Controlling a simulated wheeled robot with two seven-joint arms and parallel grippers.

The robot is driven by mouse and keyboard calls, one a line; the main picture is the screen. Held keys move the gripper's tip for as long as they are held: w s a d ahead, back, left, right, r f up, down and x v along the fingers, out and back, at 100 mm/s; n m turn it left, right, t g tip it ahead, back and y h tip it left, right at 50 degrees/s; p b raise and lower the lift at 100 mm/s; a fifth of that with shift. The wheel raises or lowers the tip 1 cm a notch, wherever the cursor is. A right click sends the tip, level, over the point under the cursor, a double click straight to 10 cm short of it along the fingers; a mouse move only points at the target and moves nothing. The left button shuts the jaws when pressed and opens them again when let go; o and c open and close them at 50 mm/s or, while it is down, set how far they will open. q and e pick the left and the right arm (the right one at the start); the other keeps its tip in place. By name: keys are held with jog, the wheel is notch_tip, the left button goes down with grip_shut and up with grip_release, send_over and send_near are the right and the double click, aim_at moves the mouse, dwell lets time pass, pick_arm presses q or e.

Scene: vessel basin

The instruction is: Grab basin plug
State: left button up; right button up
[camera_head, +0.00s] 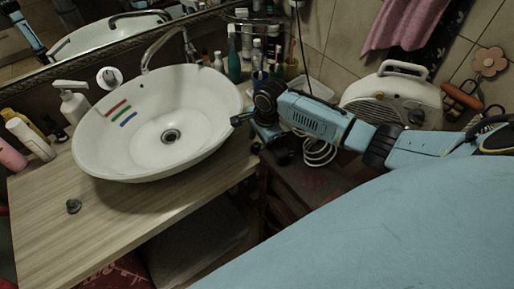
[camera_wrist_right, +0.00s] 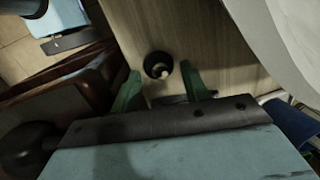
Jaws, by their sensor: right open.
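The basin plug (camera_head: 73,205), a small dark round piece, lies on the wooden counter in front of the basin at the left. In the right wrist view the plug (camera_wrist_right: 158,65) shows as a dark disc with a pale knob, in line between the finger ends. My right gripper (camera_head: 238,120) is beside the basin's right rim, well apart from the plug in the head view. In the right wrist view its two green fingers (camera_wrist_right: 161,72) are spread with nothing between them. The white basin (camera_head: 205,105) has an uncovered dark drain (camera_head: 171,136). My left gripper is not in view.
The wooden counter (camera_head: 125,220) is clear around the plug. Bottles stand at the left, a soap dispenser (camera_head: 74,104) behind them, and more bottles behind the basin. The faucet (camera_head: 165,48) arches over the basin. A white heater (camera_head: 395,98) stands at the right.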

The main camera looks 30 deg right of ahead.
jog(key=shift+w+f, duration=0.1)
jog(key=shift+f, duration=0.45)
grip_shut()
jog(key=shift+r, duration=0.15)
